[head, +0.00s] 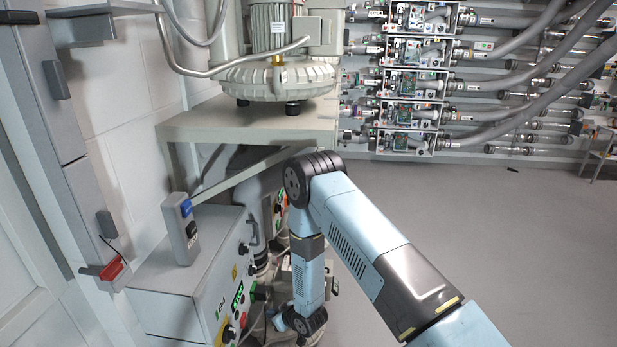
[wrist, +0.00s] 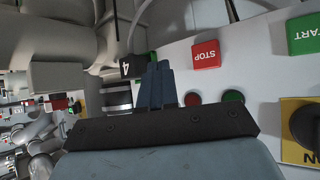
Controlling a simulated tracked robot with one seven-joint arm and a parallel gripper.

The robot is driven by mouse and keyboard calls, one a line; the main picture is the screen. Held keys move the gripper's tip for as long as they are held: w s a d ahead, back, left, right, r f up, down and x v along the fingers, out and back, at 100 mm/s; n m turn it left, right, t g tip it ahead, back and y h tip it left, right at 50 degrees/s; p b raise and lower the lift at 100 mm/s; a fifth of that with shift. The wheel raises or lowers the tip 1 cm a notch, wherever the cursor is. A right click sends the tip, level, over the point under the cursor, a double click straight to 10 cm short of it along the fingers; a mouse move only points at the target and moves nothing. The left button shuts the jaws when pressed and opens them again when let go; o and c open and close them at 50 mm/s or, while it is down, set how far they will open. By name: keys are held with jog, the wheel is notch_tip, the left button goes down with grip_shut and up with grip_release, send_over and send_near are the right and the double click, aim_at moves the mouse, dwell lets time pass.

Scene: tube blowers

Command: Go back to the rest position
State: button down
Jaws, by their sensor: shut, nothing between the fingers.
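My gripper (wrist: 158,72) shows in the wrist view as two dark blue-grey fingers set close together, shut and empty. Behind the fingers is a white control panel (wrist: 262,75) with a red STOP button (wrist: 205,54), a green START button (wrist: 303,33) and small red and green lamps. Whether the fingertips touch anything there cannot be told.
A blower (head: 278,78) stands on a metal shelf (head: 255,121) above the cabinet. Racks of tubes (head: 412,82) line the back wall. The grey floor (head: 480,215) to the right is mostly clear.

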jog(key=w+d+r+m+h, duration=0.1)
jog(key=w+d+r, duration=0.2)
jog(key=r, duration=0.4)
jog(key=w+d+r+t+h, duration=0.1)
jog(key=w+d+r, duration=0.15)
jog(key=r, duration=0.45)
jog(key=w+d+r+m+h, duration=0.1)
jog(key=w+d+r, duration=0.25)
jog(key=r, duration=0.45)
jog(key=s+d+r+m+h, duration=0.25)
jog(key=d+r, duration=0.65)
jog(key=r, duration=0.5)
jog(key=s+d+r+m+h, duration=0.15)
jog(key=s+d+r, duration=0.25)
jog(key=d+r, duration=0.65)
jog(key=s+d+r+m, duration=0.1)
jog(key=s+d+r, duration=0.2)
jog(key=s, duration=0.7)
jog(key=s+d+r+m+g+h, duration=0.1)
jog(key=s+d+r+m, duration=0.1)
jog(key=s+r, duration=0.5)
jog(key=s+d+r+m+g, duration=0.1)
jog(key=s+d+r, duration=0.3)
jog(key=s, duration=0.8)
jog(key=shift+s+d+r+m, duration=0.3)
jog(key=shift+d+r+m, duration=0.1)
jog(key=shift+r, duration=0.4)
